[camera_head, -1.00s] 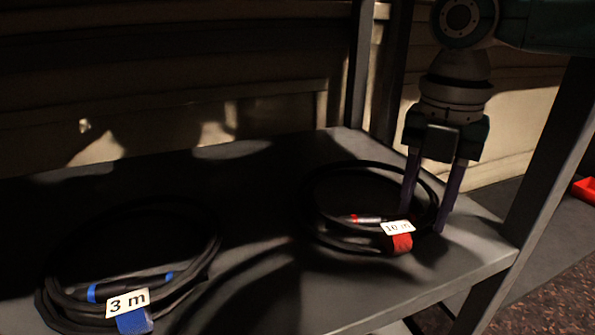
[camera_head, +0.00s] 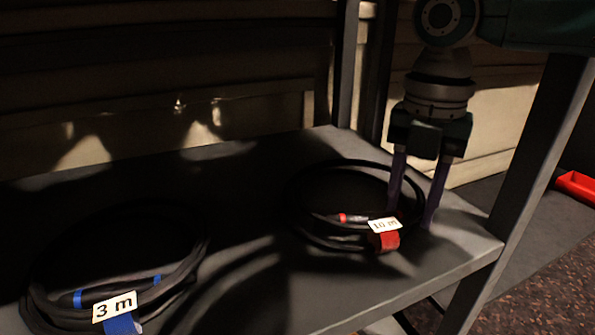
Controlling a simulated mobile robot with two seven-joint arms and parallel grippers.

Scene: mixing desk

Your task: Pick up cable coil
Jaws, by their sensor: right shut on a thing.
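A black cable coil with a red strap and a white "10 m" tag (camera_head: 384,225) lies on the dark shelf (camera_head: 345,299) at its right part. My right gripper (camera_head: 409,218) points down at the coil's right side, one finger inside the ring and one outside, shut on the coil's cable bundle. A second black cable coil with blue bands and a "3 m" tag (camera_head: 115,305) lies on the shelf at the left front, apart from my gripper. My left gripper is not in view.
A grey shelf post (camera_head: 530,170) rises right of my right gripper, and another post (camera_head: 345,75) stands behind the shelf. A red tray (camera_head: 577,187) is at the far right. Shelf space between the two coils is clear, partly in shadow.

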